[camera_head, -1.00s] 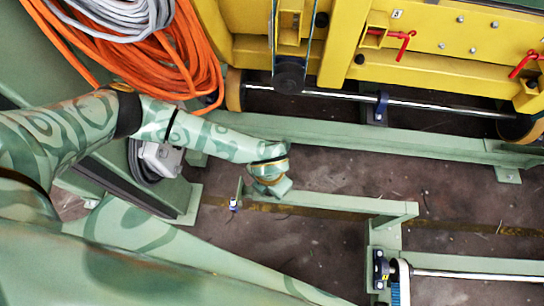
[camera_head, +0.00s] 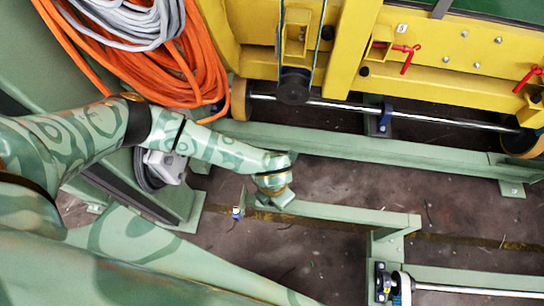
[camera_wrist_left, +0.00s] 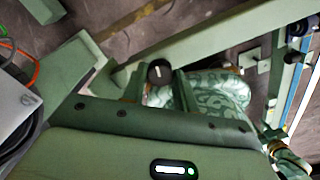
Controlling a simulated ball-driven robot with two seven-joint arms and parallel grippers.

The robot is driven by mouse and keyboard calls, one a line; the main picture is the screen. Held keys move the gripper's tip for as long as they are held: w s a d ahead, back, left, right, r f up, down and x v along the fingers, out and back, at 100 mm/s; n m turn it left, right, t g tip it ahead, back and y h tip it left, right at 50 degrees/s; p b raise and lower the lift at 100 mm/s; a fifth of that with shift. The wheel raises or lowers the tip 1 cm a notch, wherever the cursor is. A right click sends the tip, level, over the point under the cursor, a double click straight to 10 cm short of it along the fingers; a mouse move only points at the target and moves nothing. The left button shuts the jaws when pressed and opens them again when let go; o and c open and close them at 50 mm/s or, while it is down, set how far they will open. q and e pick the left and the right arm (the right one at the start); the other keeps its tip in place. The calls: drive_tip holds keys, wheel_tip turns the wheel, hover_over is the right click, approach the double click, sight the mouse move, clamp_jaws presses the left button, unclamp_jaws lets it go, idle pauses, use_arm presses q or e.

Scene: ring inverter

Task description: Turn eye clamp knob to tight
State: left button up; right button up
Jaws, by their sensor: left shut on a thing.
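In the left wrist view, the eye clamp knob (camera_wrist_left: 160,72) is a round black knob with a short white mark on its face. My left gripper (camera_wrist_left: 156,84) has one finger on each side of the knob and is shut on it. In the head view, my left arm reaches in from the left and its wrist is beside the near green beam (camera_head: 345,212). The wrist hides the knob and most of the gripper there. My right gripper is in neither view.
Orange cables (camera_head: 190,60) and grey cables (camera_head: 135,20) hang at upper left. A yellow machine (camera_head: 440,75) with red handles stands at the back, above a long green rail (camera_head: 370,155). A shiny shaft (camera_head: 475,293) lies at lower right. Bare floor (camera_head: 330,255) shows below the near beam.

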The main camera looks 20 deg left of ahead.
use_arm(q)
drive_tip(key=shift+r+m+p, duration=0.2)
drive_tip(key=shift+m+p, duration=0.8)
drive_tip(key=shift+m, duration=0.1)
drive_tip(key=m+p, duration=0.1)
drive_tip(key=m, duration=0.1)
drive_tip(key=shift+m+p, duration=0.4)
drive_tip(key=m+p, duration=0.1)
drive_tip(key=m, duration=0.1)
drive_tip(key=shift+m, duration=0.3)
drive_tip(key=m+p, duration=0.1)
drive_tip(key=m, duration=0.1)
drive_tip(key=shift+f+m, duration=0.1)
drive_tip(key=shift+m, duration=0.3)
drive_tip(key=m+p, duration=0.1)
drive_tip(key=m, duration=0.4)
drive_tip(key=shift+f, duration=0.1)
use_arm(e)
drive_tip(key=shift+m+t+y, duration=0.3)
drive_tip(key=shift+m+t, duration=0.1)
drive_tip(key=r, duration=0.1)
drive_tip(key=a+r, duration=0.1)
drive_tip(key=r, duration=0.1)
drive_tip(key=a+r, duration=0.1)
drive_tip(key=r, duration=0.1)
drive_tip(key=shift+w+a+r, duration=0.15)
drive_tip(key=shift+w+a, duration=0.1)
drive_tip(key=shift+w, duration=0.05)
